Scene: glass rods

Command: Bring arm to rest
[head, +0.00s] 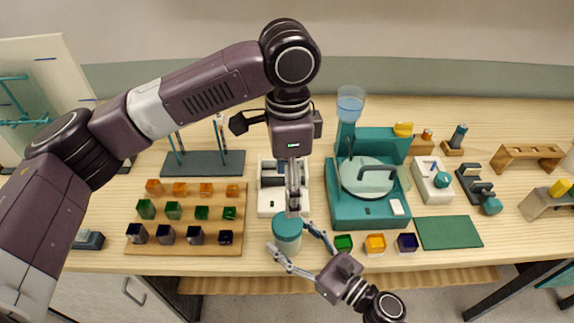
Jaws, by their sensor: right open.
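My left arm comes in from the left, and its gripper (293,208) points down at the middle of the table. Its fingers show edge-on, so their opening cannot be told. My right gripper (292,243) comes in from the bottom and is open, with its fingers spread to either side of a teal-lidded jar (287,228). I cannot tell whether they touch the jar. Thin rods (219,133) stand in a dark rack (205,170) at the back left, partly hidden by my left arm.
A wooden board (190,250) holds several coloured glass cubes. A teal machine (370,215) with a round plate stands right of centre, a blue glass (350,103) at its back. Green, amber and dark cubes (375,244) sit at its front, beside a green mat (448,232).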

